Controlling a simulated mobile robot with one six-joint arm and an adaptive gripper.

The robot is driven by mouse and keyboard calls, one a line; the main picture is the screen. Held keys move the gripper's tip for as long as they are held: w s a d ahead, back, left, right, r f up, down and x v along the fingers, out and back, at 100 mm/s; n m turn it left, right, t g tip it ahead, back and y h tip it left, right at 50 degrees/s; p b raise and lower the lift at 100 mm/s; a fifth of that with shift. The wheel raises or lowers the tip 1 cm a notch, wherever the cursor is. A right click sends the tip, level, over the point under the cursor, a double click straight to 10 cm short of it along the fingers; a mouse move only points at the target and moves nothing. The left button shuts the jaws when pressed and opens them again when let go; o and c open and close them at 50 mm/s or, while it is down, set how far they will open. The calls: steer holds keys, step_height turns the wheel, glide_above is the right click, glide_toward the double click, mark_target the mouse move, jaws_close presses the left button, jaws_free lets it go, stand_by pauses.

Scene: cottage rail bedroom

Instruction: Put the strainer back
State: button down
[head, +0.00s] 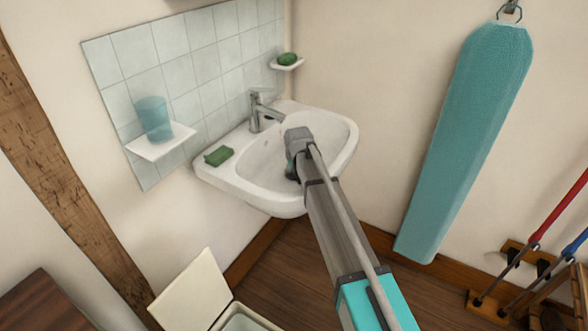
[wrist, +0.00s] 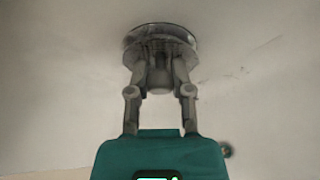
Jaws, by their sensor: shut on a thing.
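The strainer (wrist: 160,35) shows in the wrist view as a round grey metal disc with a darker rim and a stub below it. My gripper (wrist: 160,75) is shut on the stub, with one finger on each side. The strainer is close to the pale basin surface; I cannot tell whether it touches it or sits in the drain. In the head view, my arm reaches into the white washbasin (head: 250,168), and my gripper (head: 292,174) is low inside the bowl, mostly hidden by my wrist. The strainer and drain hole are hidden there.
A chrome tap (head: 262,110) stands at the basin's back. A green soap or sponge (head: 219,156) lies on its left rim. A blue cup (head: 154,118) stands on a wall shelf. An ironing board (head: 470,140) hangs at right. An open-lidded bin (head: 245,320) is below.

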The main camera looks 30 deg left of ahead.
steer(key=shift+f, duration=0.15)
steer(key=c, duration=0.5)
jaws_free()
steer(key=shift+r, duration=0.25)
steer(key=p+v, duration=1.1)
steer(key=shift+s+r, duration=0.1)
steer(key=shift+r, duration=0.3)
stand_by(0.4)
